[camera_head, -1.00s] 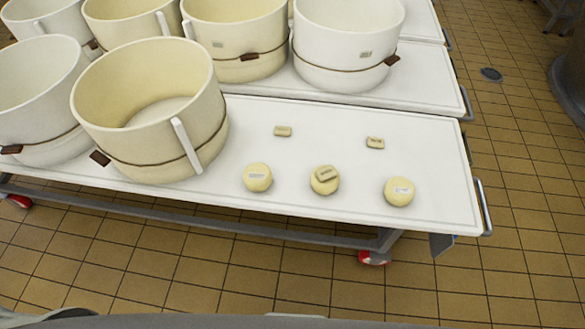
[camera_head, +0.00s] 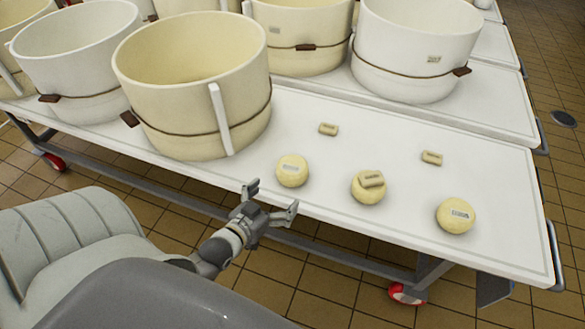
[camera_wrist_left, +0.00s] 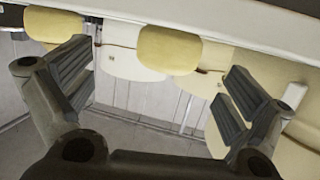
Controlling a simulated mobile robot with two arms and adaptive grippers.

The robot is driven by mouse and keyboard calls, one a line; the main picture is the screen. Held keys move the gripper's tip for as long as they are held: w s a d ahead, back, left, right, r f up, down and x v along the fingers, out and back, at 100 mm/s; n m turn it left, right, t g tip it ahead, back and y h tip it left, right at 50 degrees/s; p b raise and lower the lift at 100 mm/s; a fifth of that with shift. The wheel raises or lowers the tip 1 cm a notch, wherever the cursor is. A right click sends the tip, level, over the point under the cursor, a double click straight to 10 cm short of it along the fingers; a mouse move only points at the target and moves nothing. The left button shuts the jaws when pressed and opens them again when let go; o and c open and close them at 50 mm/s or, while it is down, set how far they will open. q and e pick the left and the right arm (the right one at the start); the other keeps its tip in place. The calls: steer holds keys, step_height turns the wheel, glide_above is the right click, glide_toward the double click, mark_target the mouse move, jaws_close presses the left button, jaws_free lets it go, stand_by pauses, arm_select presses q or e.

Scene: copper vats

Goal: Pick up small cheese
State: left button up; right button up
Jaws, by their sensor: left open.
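Three round pale-yellow cheeses stand in a row near the table's front edge: a left one (camera_head: 292,171), a middle one (camera_head: 367,193) and a right one (camera_head: 455,216). A small block-shaped cheese (camera_head: 371,179) lies on top of the middle one. Two similar small blocks lie farther back, a left one (camera_head: 328,129) and a right one (camera_head: 432,158). My left gripper (camera_head: 270,199) is open and empty, just in front of the table edge near the left round cheese. In the left wrist view, a round cheese (camera_wrist_left: 169,50) shows beyond and between the open fingers (camera_wrist_left: 155,95). My right gripper is out of view.
The white wheeled table (camera_head: 400,130) has a raised rim. A large cream vat (camera_head: 190,100) stands left of the cheeses. More vats, including a white one (camera_head: 415,50), stand behind. The table's right end is clear.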

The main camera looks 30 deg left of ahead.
mark_target(292, 167)
arm_select(q)
steer(key=shift+t, duration=0.6)
steer(key=w, duration=0.1)
steer(key=w+a, duration=0.1)
steer(key=w, duration=0.1)
steer(key=w+r+b, duration=0.1)
steer(key=w, duration=0.1)
steer(key=shift+a, duration=0.3)
steer(key=w, duration=0.2)
steer(key=w+f+b, duration=0.1)
steer(key=w, duration=0.1)
steer(key=shift+w+a, duration=0.1)
steer(key=shift+w, duration=0.85)
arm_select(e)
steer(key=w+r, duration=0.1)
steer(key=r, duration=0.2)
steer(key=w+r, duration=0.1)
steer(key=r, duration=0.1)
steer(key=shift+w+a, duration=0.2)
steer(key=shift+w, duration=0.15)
arm_select(q)
steer(key=shift+c, duration=0.3)
steer(key=c, duration=1.2)
